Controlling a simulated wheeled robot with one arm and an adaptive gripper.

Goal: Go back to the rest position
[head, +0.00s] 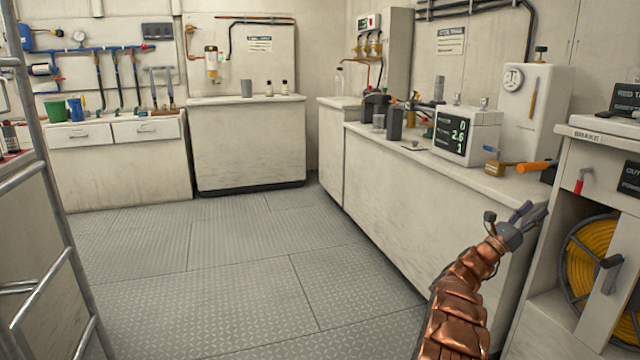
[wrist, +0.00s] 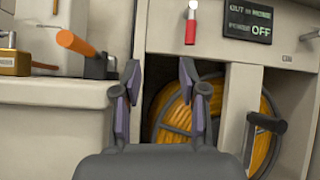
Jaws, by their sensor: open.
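My gripper (head: 530,215) is at the end of my copper-coloured segmented arm, at the lower right of the head view. It is raised in front of the right-hand counter, near the cabinet with the hose reel. In the wrist view my gripper (wrist: 160,100) has its two fingers spread apart, with nothing between them. Behind the fingers is a yellow hose reel (wrist: 262,125) inside the cabinet (wrist: 225,62).
The right counter (head: 420,190) holds a white box with a number display (head: 466,135), a padlock (head: 494,166) and an orange-handled tool (head: 533,167). A metal ladder or rail (head: 40,175) stands at left. The plated floor (head: 230,250) is clear.

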